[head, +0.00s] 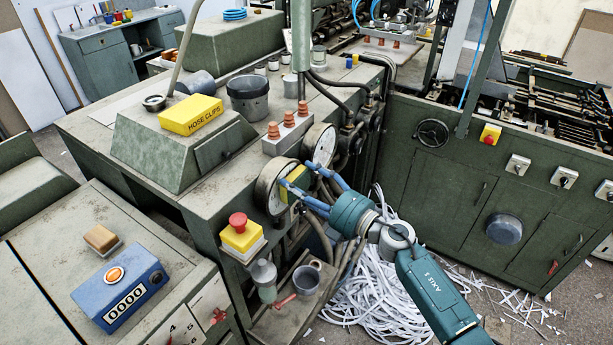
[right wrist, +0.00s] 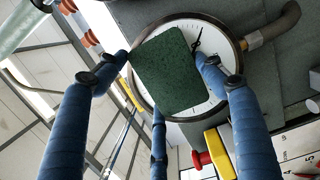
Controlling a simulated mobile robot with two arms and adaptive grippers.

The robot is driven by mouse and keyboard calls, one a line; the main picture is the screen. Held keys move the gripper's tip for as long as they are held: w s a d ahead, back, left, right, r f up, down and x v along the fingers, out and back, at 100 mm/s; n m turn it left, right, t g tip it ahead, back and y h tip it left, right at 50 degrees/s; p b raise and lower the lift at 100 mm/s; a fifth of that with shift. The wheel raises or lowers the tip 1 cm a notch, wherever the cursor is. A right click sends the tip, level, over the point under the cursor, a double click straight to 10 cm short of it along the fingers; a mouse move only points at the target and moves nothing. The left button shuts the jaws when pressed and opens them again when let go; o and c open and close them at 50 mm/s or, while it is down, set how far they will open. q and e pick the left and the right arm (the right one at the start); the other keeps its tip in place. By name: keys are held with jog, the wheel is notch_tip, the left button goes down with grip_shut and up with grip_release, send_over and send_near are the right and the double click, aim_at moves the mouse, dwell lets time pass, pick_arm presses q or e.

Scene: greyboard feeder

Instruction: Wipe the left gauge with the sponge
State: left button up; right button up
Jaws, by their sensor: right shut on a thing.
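The left gauge (head: 268,190) is a round, dark-rimmed dial on the front of the green machine. My right gripper (head: 292,188) is in front of it, its blue fingers shut on the sponge (head: 296,179). In the right wrist view, the sponge (right wrist: 172,72) shows its dark green face between the fingers of the right gripper (right wrist: 165,85). It covers the left and middle of the white dial (right wrist: 212,52); a black needle shows at its right edge. I cannot tell whether the sponge touches the glass. My left gripper is not in view.
The second gauge (head: 320,145) sits close to the upper right. A red stop button on a yellow box (head: 240,232) is just below left. A small shelf (head: 290,322) with a cup (head: 306,280) is below. Hoses run beside the gauges, and white paper strips (head: 375,290) cover the floor.

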aim_at(281, 190)
jog(key=s+a+p, duration=0.1)
jog(key=s, duration=0.1)
jog(key=s+a+p, duration=0.1)
jog(key=s+a, duration=0.1)
jog(key=shift+p, duration=0.4)
jog(key=shift+s+a, duration=0.6)
jog(key=shift+s, duration=0.3)
jog(key=shift+d+f, duration=0.1)
jog(key=shift+d, duration=0.05)
jog(key=shift+s+d, duration=0.15)
jog(key=shift+d, duration=0.15)
jog(key=shift+w+d+v, duration=0.1)
jog(key=shift+d+v, duration=0.05)
jog(key=shift+v, duration=1.1)
jog(key=shift+w+d+v, duration=0.1)
jog(key=shift+w+v, duration=0.05)
jog(key=shift+v, duration=1.15)
